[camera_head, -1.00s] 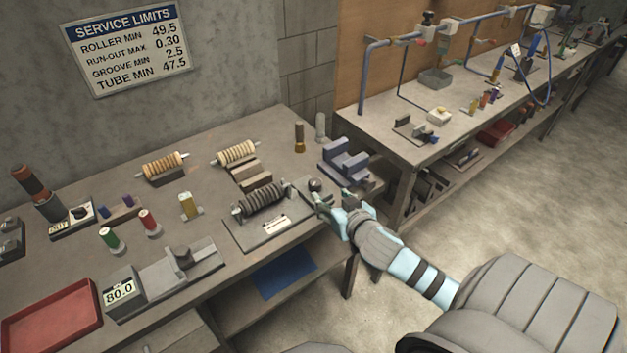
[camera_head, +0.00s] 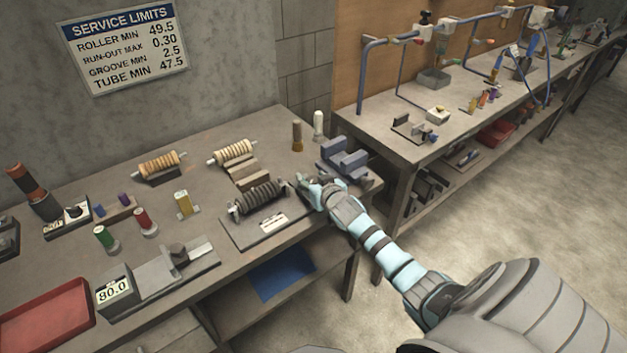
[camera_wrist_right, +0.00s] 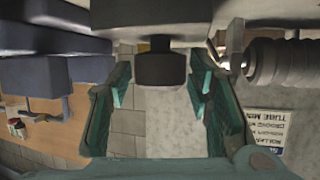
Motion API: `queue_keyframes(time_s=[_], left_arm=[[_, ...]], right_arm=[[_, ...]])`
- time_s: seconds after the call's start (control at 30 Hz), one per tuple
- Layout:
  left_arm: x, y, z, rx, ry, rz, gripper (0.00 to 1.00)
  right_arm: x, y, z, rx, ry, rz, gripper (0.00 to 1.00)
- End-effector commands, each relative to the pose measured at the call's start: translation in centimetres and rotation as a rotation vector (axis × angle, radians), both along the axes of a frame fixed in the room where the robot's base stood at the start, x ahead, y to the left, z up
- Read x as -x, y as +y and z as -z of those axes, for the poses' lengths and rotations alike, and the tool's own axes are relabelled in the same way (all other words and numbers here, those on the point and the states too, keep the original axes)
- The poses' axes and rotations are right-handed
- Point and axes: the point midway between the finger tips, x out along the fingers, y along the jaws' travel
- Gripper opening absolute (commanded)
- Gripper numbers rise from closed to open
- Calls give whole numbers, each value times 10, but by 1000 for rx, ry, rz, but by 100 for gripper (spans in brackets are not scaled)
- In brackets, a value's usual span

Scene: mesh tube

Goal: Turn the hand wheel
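The grey ribbed roller (camera_head: 258,197) lies in a stand on a flat base plate (camera_head: 240,238) near the bench's front right. My right gripper (camera_head: 308,188) is at the stand's right end. In the right wrist view, which looks upside down, a dark round knob (camera_wrist_right: 160,70), apparently the hand wheel, sits between the fingers of my right gripper (camera_wrist_right: 160,85). The fingers are open, with a visible gap on each side of the knob. In the head view the gripper mostly hides the wheel. My left gripper is out of view.
A blue-grey V-block stand (camera_head: 345,160) is close right of my gripper. A brown bottle-like piece (camera_head: 297,137) and a pale one (camera_head: 318,125) stand behind. Tan rollers (camera_head: 233,152) lie at the back. A red tray (camera_head: 45,318) is at front left.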

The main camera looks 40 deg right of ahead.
Motion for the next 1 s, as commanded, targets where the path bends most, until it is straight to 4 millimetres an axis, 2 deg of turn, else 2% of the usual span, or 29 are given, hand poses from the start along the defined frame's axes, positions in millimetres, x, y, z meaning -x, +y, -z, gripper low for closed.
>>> queue_keyframes(time_s=[0.03,0.2,0.47,0.73,1.0], left_arm=[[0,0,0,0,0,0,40],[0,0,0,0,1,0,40],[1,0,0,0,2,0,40],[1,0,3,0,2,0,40],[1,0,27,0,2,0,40]], right_arm=[[0,0,0,0,0,0,33],[0,0,0,1,0,0,6],[0,0,0,2,1,20,5],[0,1,0,0,-1,141,5],[-1,1,4,-2,-4,350,5]])
